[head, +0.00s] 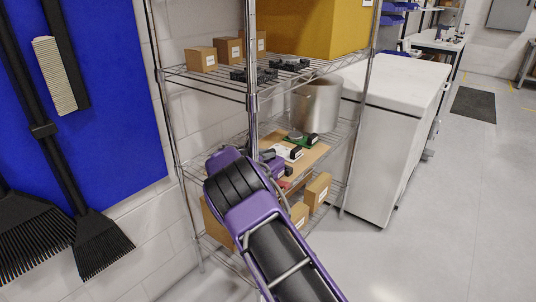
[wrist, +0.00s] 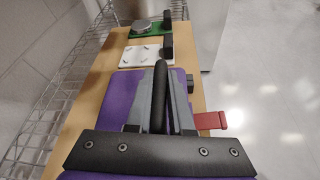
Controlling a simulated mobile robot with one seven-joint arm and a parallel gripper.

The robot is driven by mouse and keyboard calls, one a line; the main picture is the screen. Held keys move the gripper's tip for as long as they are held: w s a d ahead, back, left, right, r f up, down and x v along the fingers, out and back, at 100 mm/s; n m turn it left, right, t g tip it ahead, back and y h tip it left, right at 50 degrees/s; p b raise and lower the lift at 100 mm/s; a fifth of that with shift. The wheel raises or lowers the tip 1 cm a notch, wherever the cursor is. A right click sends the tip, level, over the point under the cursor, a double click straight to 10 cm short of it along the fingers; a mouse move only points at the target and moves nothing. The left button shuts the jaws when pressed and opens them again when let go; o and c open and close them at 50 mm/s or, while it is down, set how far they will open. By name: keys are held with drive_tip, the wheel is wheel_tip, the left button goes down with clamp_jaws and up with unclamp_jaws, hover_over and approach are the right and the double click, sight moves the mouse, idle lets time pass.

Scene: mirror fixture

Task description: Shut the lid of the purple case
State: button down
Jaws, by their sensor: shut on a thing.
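In the wrist view, the purple case (wrist: 117,92) lies on a tan board, with a small black block at its right edge. My gripper (wrist: 160,72) is over it, its grey fingers pointing toward the far edge. The fingers are shut on a dark, rounded, narrow bar between them. I cannot tell whether this bar belongs to the lid. My gripper hides much of the case, so the lid's angle cannot be told. In the head view, my purple arm covers most of this spot.
A white plate (wrist: 147,55) and a green plate with a grey disc (wrist: 141,25) lie beyond the case. A red tab (wrist: 211,121) sticks out right. In the head view, a metal post (head: 252,60), a steel pot (head: 316,105) and cardboard boxes (head: 318,190) stand close by.

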drive_tip(key=shift+d+f, duration=0.15)
drive_tip(key=shift+f, duration=0.1)
drive_tip(key=c, duration=0.8)
unclamp_jaws()
drive_tip(key=shift+r, duration=0.1)
wheel_tip(320, 180, up, 10)
drive_tip(key=shift+p, duration=0.85)
